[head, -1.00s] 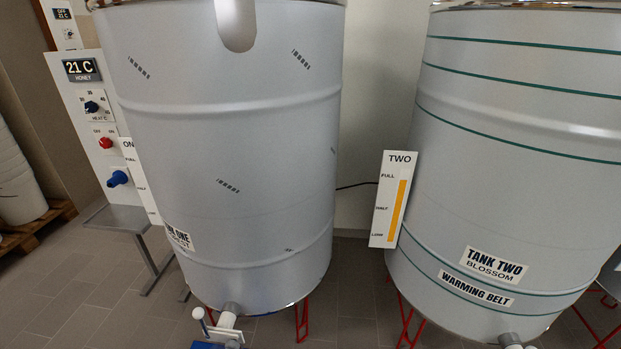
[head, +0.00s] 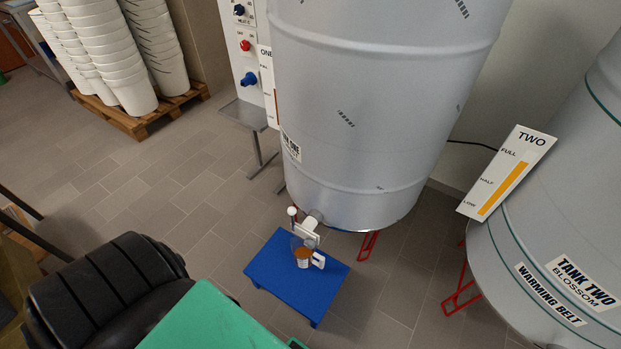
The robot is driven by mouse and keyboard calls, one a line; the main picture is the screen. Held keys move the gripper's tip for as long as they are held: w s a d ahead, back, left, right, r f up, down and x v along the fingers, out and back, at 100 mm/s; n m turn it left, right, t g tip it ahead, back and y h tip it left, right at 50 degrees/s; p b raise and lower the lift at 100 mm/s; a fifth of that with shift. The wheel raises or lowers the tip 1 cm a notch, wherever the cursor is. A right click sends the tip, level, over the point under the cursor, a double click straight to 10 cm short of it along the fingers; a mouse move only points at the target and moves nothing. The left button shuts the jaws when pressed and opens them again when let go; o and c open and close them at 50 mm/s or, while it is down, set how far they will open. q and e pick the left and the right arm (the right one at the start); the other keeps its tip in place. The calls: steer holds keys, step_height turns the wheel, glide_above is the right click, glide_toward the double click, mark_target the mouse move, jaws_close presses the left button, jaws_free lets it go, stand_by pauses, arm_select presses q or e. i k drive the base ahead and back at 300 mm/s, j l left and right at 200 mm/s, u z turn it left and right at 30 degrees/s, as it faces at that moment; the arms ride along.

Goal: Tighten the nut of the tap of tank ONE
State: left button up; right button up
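Tank ONE (head: 375,110) is a large pale grey drum in the upper middle of the head view, with its name label (head: 291,145) at its lower left. Its tap (head: 309,226) sticks out low at the front, with a white body and a thin lever ending in a white ball (head: 292,211). A grey collar (head: 317,215) shows where the tap meets the tank. The nut is too small to tell apart, and I cannot see whether it is loose. Neither of my grippers is in view.
A blue stool (head: 320,283) stands under the tap, bearing a small clear jug (head: 302,257) with amber contents. Tank TWO (head: 560,190) stands at right on red legs. White buckets (head: 110,50) are stacked on a pallet (head: 137,125). A green surface (head: 210,322) fills the bottom foreground.

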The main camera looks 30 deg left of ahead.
mark_target(309, 243)
steer(key=j+u, duration=0.1)
steer(key=u, duration=0.95)
